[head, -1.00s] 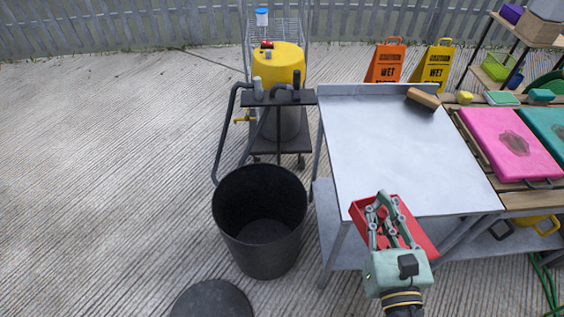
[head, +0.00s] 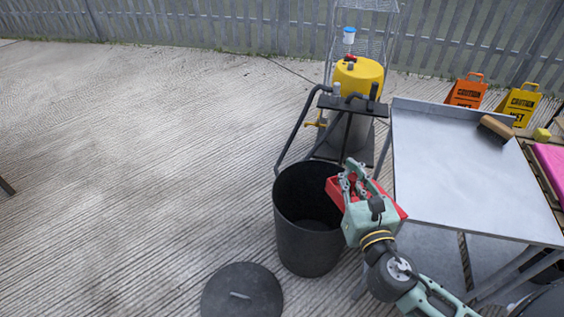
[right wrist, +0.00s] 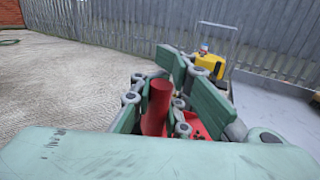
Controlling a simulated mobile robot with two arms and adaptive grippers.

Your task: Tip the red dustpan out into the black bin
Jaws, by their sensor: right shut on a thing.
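The red dustpan (head: 335,187) is held in my right gripper (head: 352,178), over the right rim of the black bin in the head view. In the right wrist view its red handle (right wrist: 157,107) stands between the fingers of my right gripper (right wrist: 165,95), with part of the red pan (right wrist: 203,128) behind. The gripper hides much of the dustpan, and I cannot tell what lies in it. The black bin (head: 309,240) stands open on the ground, left of the metal table. Its visible inside looks dark and empty. My left gripper is not in view.
A metal table (head: 455,175) with a brush (head: 495,128) on it stands to the right. A round black lid (head: 242,293) lies on the ground in front.

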